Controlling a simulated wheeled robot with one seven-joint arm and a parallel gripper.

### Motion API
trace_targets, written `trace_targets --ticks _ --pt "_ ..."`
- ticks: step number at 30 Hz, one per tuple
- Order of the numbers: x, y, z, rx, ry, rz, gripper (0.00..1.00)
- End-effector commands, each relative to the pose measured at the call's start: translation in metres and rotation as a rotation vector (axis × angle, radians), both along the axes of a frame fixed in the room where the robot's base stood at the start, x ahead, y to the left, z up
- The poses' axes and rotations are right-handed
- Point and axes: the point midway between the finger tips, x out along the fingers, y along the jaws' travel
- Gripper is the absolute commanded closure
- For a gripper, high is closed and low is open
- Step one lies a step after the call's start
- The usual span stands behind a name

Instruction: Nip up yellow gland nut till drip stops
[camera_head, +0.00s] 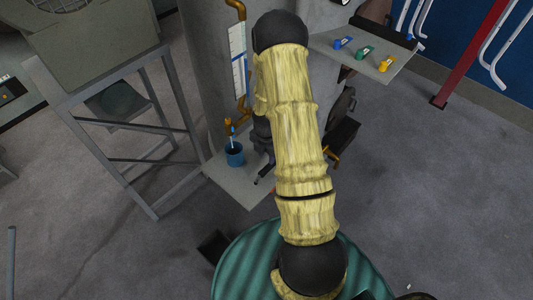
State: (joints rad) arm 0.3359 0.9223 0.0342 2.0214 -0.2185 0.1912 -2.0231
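My arm in its pale yellow sleeve crosses the middle of the view. My gripper (264,174) is a small dark shape just left of the arm, mostly hidden behind it; its opening and anything between its fingers cannot be made out. A brass-coloured pipe fitting (236,122) is to the upper left of the gripper, apart from it in the picture. A blue cup (234,155) stands on a grey shelf (233,188) below the fitting, with a thin pale streak above its mouth. The yellow gland nut cannot be picked out at this size.
A grey tray (330,43) at upper right carries a blue piece (343,43), a green piece (365,53) and a yellow piece (385,63). A grey metal stand (115,165) is on the left. A red post (470,55) stands at right. Floor at right is largely clear.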

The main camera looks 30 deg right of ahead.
Motion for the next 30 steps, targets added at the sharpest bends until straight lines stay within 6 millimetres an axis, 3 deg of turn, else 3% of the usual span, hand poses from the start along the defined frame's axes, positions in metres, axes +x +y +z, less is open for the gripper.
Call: trace_targets --ticks 8,28,30 --pt "0.000 0.000 -0.013 0.000 0.000 -0.003 0.65" --pt "0.000 -0.001 -0.083 0.000 0.001 -0.003 0.65" --pt "0.000 -0.001 -0.079 0.000 0.000 -0.003 0.76"
